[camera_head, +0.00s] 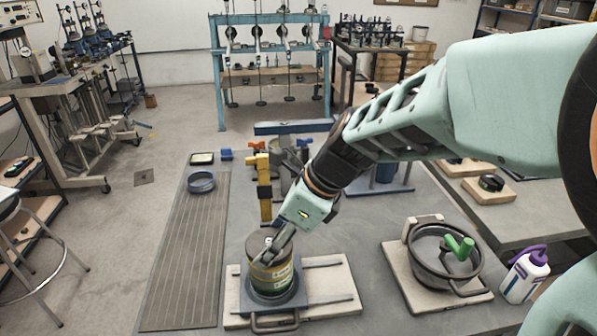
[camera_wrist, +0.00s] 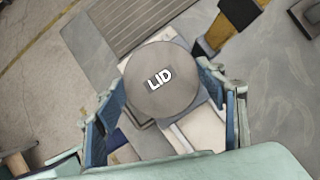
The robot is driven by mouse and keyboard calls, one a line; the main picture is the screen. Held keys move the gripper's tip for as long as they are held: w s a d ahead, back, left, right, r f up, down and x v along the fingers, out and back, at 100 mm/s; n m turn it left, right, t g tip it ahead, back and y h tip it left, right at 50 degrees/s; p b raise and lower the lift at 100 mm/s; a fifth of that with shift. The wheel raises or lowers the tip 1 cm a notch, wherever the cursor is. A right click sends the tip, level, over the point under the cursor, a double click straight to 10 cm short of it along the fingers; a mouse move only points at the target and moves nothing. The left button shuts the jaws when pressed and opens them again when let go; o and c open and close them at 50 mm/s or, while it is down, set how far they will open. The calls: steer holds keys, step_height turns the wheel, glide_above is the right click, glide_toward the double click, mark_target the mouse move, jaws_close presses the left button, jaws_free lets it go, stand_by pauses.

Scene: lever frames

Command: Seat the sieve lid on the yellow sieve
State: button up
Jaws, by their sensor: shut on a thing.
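The sieve lid is a round grey disc marked LID (camera_wrist: 160,79) in the wrist view. It also shows on top of the sieve stack (camera_head: 264,241) in the head view. My gripper (camera_head: 264,257) is shut, with one finger on each side of the lid; the fingers also show in the wrist view (camera_wrist: 160,72). Below the lid, the yellow sieve (camera_head: 272,272) shows as a yellowish band over a green one. I cannot tell whether the lid touches the sieve's rim or sits level. The wrist view hides the sieve beneath the lid.
The stack stands on a dark base (camera_head: 258,302) on a pale board (camera_head: 338,285). A dark pot with a green handle (camera_head: 458,246) and a white bottle with a purple cap (camera_head: 525,275) stand to the right. A yellow post (camera_head: 264,185) rises behind the stack.

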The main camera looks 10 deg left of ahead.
steer(key=shift+f, duration=0.3)
steer(key=o, duration=1.3)
steer(key=shift+o, duration=0.2)
steer(key=shift+d+r, duration=0.2)
steer(key=shift+r, duration=0.1)
steer(key=s+d, duration=0.2)
steer(key=d, duration=1)
steer(key=shift+r, duration=0.25)
